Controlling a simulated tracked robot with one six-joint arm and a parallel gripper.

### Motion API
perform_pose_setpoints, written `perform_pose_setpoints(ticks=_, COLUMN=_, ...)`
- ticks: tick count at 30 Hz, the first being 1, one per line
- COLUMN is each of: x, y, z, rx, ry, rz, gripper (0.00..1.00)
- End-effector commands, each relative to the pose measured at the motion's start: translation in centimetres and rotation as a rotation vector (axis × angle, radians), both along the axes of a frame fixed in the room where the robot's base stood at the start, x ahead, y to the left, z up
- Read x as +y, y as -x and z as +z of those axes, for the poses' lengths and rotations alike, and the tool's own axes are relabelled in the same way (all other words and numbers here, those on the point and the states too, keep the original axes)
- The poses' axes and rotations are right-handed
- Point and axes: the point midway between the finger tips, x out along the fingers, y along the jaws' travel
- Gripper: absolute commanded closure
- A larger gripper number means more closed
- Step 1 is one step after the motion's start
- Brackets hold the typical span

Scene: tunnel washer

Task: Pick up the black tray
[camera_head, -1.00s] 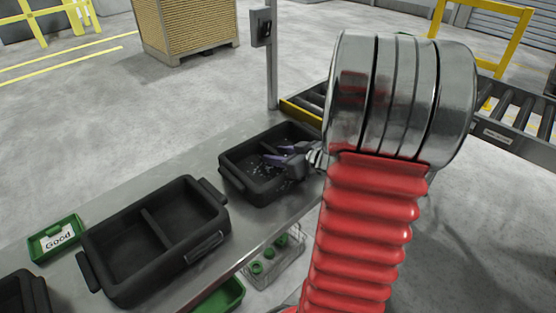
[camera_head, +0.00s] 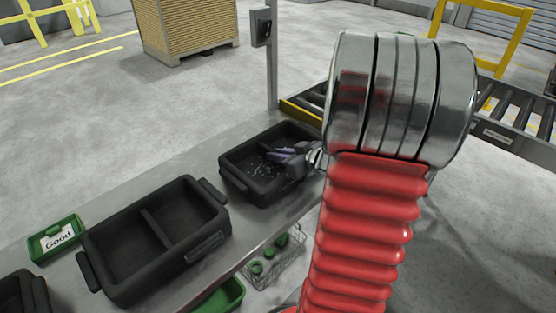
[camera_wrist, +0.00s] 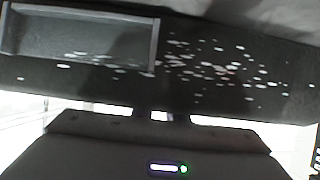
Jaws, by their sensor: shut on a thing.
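A black tray (camera_head: 237,178) with white specks inside sits on the grey bench, right of the larger black tray. My gripper (camera_head: 283,156), with purple fingertips, is at this tray's right side, with its fingers over the inside. It is shut, apparently on the tray's near right wall; the exact contact is too small to see. In the wrist view, a dark speckled surface (camera_wrist: 215,75) fills the upper part, with a grey rectangular frame (camera_wrist: 155,45) at upper left. The fingertips do not show clearly there. My red arm hides the area right of the tray.
A larger two-part black tray (camera_head: 150,219) stands on the bench (camera_head: 190,155) to the left. A green "Good" tray (camera_head: 56,238) is beside it. A post (camera_head: 271,75) rises behind the bench. A roller conveyor (camera_head: 500,125) lies at right. A wire basket (camera_head: 275,262) is below.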

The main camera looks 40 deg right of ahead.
Motion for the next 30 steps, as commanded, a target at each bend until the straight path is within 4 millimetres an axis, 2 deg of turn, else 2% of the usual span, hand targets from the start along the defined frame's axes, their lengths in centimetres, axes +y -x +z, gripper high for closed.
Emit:
perform_pose_setpoints(ticks=17, x=-0.1, y=0.0, z=0.3, rx=-0.002, ry=0.001, rz=0.0, gripper=1.0)
perform_pose_setpoints(ticks=23, x=-0.1, y=0.0, z=1.9, rx=-0.003, ry=0.004, rz=0.0, gripper=1.0)
perform_pose_setpoints(ticks=30, x=-0.1, y=0.0, z=5.6, rx=-0.004, ry=0.007, rz=0.0, gripper=1.0)
